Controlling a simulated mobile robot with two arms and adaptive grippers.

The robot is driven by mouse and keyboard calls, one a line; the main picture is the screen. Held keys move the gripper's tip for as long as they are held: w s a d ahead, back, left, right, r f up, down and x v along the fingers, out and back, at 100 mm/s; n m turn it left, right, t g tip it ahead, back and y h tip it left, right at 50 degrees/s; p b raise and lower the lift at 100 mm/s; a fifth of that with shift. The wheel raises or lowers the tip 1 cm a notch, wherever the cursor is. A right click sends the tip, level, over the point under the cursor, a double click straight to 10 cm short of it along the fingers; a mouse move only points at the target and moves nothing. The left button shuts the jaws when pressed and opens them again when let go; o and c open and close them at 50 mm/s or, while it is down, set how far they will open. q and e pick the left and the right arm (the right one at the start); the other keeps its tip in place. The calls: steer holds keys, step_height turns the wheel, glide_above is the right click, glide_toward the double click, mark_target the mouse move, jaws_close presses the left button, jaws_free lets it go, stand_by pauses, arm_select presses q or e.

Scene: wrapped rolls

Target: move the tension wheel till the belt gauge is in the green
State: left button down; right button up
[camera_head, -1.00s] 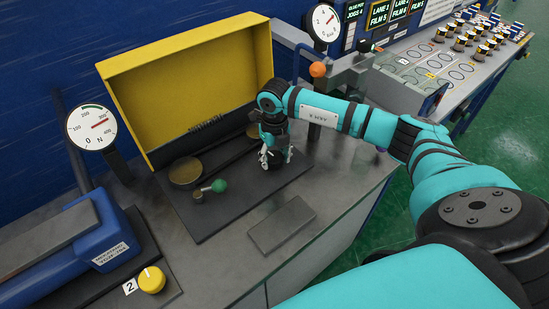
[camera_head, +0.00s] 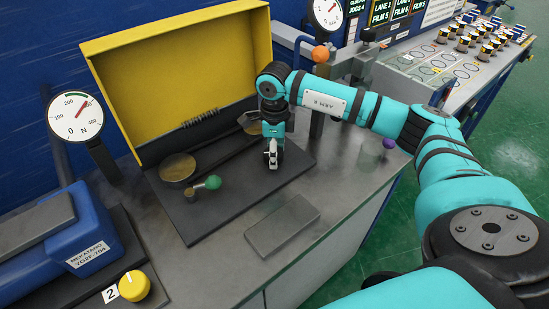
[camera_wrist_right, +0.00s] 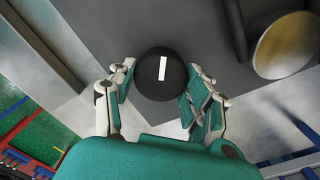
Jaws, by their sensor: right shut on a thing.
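The belt gauge (camera_head: 75,117) is a white round dial marked N on a post at the left of the head view. Its red needle points up and right, near the 300 mark. The short green band lies at the top of the dial, and the needle appears to be to the right of it. The tension wheel (camera_wrist_right: 161,74) is a round black knob with a white line, seen in the right wrist view. My right gripper (camera_head: 273,158) is shut on it, a finger on each side (camera_wrist_right: 155,92). In the head view the gripper mostly hides the wheel. My left gripper is out of view.
A raised yellow cover (camera_head: 180,75) stands behind the dark plate (camera_head: 235,205). A green-ball lever (camera_head: 212,182) and brass roller (camera_head: 178,167) are left of my gripper. A yellow knob (camera_head: 134,286) is front left. A second gauge (camera_head: 327,10) stands behind my arm.

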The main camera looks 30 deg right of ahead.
steer(key=n+b, duration=0.2)
steer(key=n, duration=0.2)
steer(key=shift+w+n+b, duration=0.15)
steer(key=shift+n+b, duration=0.15)
steer(key=shift+d+r+n+b, duration=0.1)
steer(key=shift+n+b, duration=0.75)
steer(key=shift+n, duration=1.05)
steer(key=o, duration=1.2)
step_height(320, 180, up, 12)
